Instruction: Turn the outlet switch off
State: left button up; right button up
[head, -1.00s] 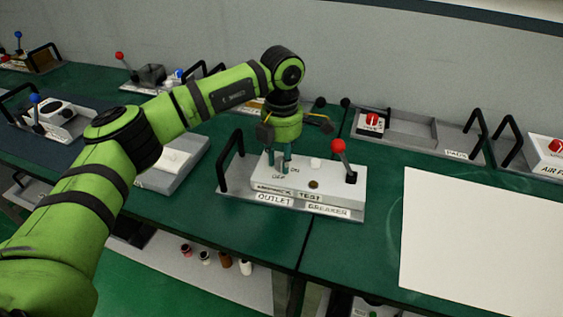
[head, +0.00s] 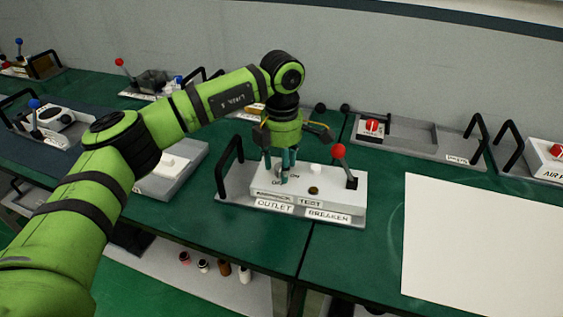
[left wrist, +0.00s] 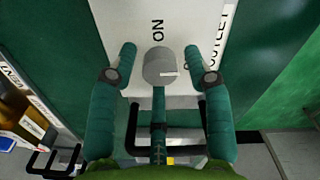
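The outlet switch is a grey round knob (left wrist: 158,66) with a pale line on its face, pointing right in the left wrist view. An ON label (left wrist: 158,30) lies beyond it, and another label beside it is partly hidden. The knob sits on a white box (head: 330,187) marked OUTLET and BREAKER. My left gripper (head: 277,172) points down over the box's left part. In the left wrist view, its teal fingers (left wrist: 160,52) are apart, one on each side of the knob. I cannot tell whether they touch it. My right gripper is not in view.
A red-ball lever (head: 339,153) stands on the box's right side, near a white button (head: 315,169). A black handle (head: 231,160) rises at its left. A white sheet (head: 480,240) covers the bench at right. Other switch boxes line the back.

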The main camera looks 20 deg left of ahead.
pick_arm(q)
jog(key=shift+r, duration=0.15)
notch_tip(320, 180, up, 12)
dwell(0.6)
